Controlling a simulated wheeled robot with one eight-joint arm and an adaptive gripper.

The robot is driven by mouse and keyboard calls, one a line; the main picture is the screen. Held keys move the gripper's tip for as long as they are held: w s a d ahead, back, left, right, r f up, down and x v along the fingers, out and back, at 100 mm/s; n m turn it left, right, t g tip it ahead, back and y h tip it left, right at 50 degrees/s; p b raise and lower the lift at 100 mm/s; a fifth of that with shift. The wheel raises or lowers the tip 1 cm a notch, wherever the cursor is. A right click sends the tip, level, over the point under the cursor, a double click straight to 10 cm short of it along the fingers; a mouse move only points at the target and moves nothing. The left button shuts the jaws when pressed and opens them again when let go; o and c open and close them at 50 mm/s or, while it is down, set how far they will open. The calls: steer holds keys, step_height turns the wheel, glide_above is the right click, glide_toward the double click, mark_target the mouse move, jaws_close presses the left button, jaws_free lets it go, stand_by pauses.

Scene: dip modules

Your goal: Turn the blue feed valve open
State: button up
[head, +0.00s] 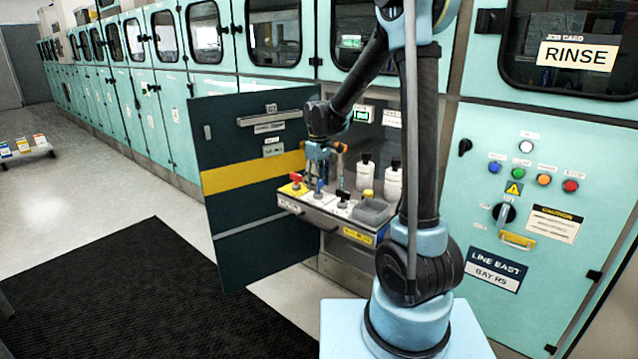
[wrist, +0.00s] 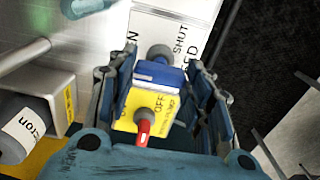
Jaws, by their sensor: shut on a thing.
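The blue feed valve's handle (wrist: 158,72) is a short blue bar between my fingers in the wrist view. My gripper (wrist: 162,66) is shut on it, one finger at each end. A white plate (wrist: 178,22) behind it reads "SHUT" on the right, with a partly hidden word ending in N on the left. I cannot tell which label the handle points to. In the head view, the blue valve (head: 319,187) stands on the pulled-out shelf under my gripper (head: 318,160), which points down.
A yellow pump plate (wrist: 155,108) with a red switch (wrist: 143,126) sits beside the valve. On the shelf are a black-handled valve (head: 343,195), a grey bin (head: 370,211) and white bottles (head: 392,183). An open dark door (head: 250,205) stands left of the shelf.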

steer(key=shift+s, duration=0.1)
steer(key=o, duration=1)
steer(key=shift+o, duration=0.2)
steer(key=shift+r, duration=0.1)
step_height(320, 180, up, 12)
